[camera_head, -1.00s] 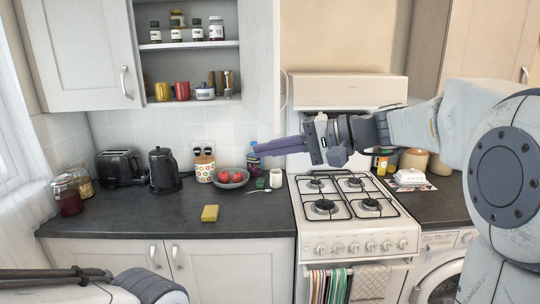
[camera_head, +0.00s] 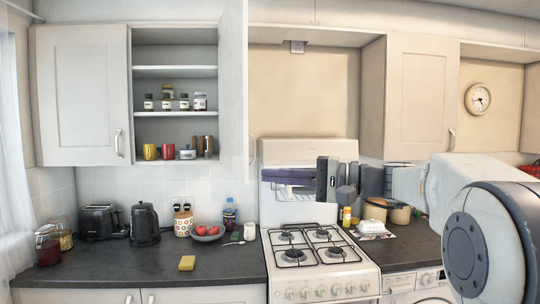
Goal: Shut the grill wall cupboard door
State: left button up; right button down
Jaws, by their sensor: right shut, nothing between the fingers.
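The open wall cupboard (camera_head: 175,53) is left of the cooker, with jars and mugs on its shelves. Its white door (camera_head: 234,80) stands swung out on the cupboard's right side, facing the camera at a steep angle. My right gripper (camera_head: 285,177) reaches in from the right, in front of the cooker's raised grill. Its fingers are shut, empty and point left, below and to the right of the door's lower edge. They appear apart from the door. My left gripper is out of view.
A shut cupboard door (camera_head: 84,95) is at the left, and another wall cupboard (camera_head: 420,95) is at the right. The cooker (camera_head: 318,262) stands below my right gripper. The counter (camera_head: 130,268) holds a kettle, toaster, fruit bowl and sponge.

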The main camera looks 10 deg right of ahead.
aim_at(233, 24)
jog(key=z, duration=0.35)
jog(key=i, duration=1.2)
jog(key=u, duration=0.1)
